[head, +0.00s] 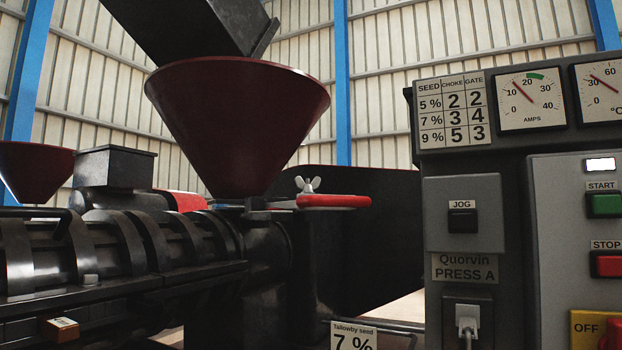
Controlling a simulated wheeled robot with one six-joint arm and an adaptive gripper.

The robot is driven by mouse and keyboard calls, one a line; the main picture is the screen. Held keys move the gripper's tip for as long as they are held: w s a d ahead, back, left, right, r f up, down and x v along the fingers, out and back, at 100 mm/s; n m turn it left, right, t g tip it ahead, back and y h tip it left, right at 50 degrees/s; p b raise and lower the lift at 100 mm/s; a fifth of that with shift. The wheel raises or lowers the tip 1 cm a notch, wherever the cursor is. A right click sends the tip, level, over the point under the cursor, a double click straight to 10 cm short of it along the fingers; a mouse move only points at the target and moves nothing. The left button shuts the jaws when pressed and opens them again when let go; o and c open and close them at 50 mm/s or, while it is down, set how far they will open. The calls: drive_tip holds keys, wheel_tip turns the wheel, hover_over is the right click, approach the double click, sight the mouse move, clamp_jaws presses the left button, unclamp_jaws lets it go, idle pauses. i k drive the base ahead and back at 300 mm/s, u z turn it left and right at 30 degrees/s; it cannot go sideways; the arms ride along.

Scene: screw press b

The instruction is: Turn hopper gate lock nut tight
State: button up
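The hopper gate lock nut looks like a pale metal wing nut (308,184). It stands with its wings up, just above a red gate handle (332,201) at the foot of the dark red hopper (237,115). The frame does not show how tight the nut is. The red handle points to the right from below the hopper. My gripper is not in view.
The black press barrel (110,250) runs left below the hopper, and a dark chute (195,30) slants in above it. A control cabinet (462,210) stands at right with dials, buttons and a seed chart (452,113). A sign (353,336) reads "Tallowby seed 7 %".

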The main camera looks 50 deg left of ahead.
sight(301, 184)
drive_tip(key=k, duration=0.85)
drive_tip(key=u, duration=1.15)
drive_tip(key=i, duration=0.25)
drive_tip(key=u, duration=0.05)
